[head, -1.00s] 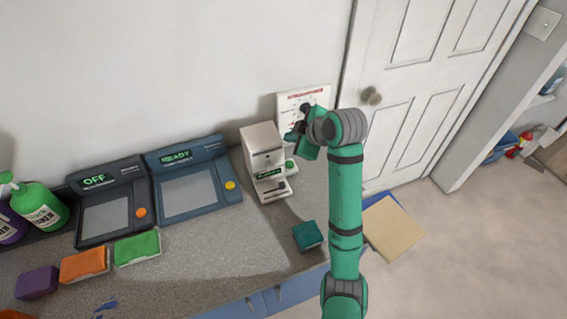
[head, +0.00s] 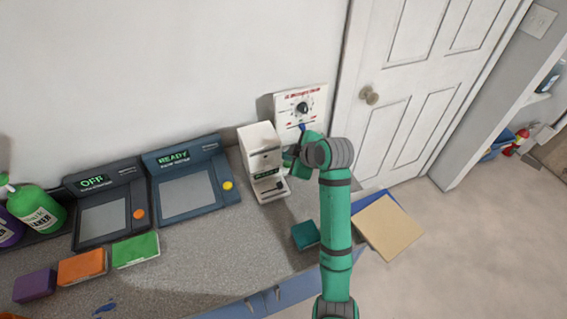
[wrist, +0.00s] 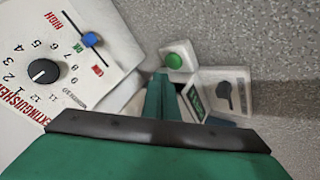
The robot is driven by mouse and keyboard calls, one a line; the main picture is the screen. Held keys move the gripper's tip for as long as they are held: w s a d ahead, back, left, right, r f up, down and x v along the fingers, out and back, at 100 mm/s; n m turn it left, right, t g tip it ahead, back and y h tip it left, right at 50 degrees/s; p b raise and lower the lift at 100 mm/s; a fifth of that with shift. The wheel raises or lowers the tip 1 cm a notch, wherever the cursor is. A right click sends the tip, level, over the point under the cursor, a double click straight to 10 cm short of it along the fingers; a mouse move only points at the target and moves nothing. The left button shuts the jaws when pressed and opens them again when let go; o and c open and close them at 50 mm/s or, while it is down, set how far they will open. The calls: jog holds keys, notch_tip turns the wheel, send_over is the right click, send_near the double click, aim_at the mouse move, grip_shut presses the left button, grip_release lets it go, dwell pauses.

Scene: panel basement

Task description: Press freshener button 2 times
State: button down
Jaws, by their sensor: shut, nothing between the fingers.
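A round green button (wrist: 174,60) sits on a small white box in the wrist view. No label on it can be read, so I cannot tell for sure that it is the freshener's button. In the head view my arm hides it. My gripper (wrist: 163,78) is shut and empty, with its fingertips close to the near side of this box; I cannot tell whether they touch. In the head view my gripper (head: 289,158) is at the right side of a white dispenser (head: 262,150) with a green display; this display also shows beside the fingers in the wrist view.
A white wall panel (head: 291,106) with a black dial and blue slider is close behind my gripper. Two dark consoles (head: 180,157) stand left. A teal block (head: 305,235) and several coloured blocks lie on the grey counter (head: 215,245). A door is at right.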

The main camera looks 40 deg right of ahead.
jog(key=shift+s+d, duration=0.45)
jog(key=shift+d, duration=0.1)
jog(key=shift+a, duration=0.1)
jog(key=shift+w+a, duration=0.1)
jog(key=shift+w, duration=0.05)
jog(key=shift+w, duration=0.25)
jog(key=shift+a, duration=0.2)
jog(key=shift+s+d, duration=0.4)
jog(key=shift+w+a, duration=0.15)
jog(key=shift+a, duration=0.05)
jog(key=shift+f, duration=0.15)
